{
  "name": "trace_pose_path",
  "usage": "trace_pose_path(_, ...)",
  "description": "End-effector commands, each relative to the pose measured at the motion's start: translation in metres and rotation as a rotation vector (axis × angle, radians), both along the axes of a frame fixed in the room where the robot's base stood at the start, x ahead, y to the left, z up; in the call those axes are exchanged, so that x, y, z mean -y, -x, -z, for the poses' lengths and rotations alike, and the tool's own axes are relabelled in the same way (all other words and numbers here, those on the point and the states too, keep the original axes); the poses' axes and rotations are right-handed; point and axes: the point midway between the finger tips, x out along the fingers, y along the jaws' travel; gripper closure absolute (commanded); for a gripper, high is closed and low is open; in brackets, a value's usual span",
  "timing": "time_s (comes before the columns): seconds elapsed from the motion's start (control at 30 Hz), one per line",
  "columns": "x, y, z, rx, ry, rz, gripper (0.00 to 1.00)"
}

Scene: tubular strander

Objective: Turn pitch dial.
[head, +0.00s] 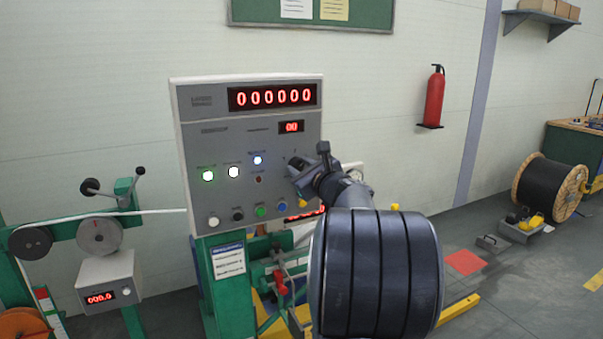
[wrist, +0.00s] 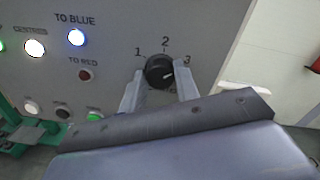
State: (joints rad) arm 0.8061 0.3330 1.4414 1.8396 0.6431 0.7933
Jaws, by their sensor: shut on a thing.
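The pitch dial (wrist: 158,66) is a round black knob on the grey panel, with the marks 1, 2 and 3 around its top. Its white pointer line points to the right, somewhat below the 3 mark. In the wrist view my gripper (wrist: 161,76) has one pale finger on each side of the knob and is shut on it. In the head view my gripper (head: 296,168) is at the right part of the control panel (head: 250,180) and hides the dial.
Lit lamps sit left of the dial: a blue one (wrist: 76,37) and a white one (wrist: 34,47). A row of push buttons, including a green one (wrist: 95,116), lies lower. Red displays (head: 272,96) show zeros. A fire extinguisher (head: 434,98) hangs to the right.

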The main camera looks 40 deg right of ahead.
Motion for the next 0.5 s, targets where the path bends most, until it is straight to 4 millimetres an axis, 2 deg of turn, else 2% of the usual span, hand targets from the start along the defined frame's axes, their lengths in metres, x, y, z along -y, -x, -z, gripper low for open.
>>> trace_pose_path(0.5, -0.0017, -0.0003, 0.0057, -0.105, 0.449, 0.0, 0.93)
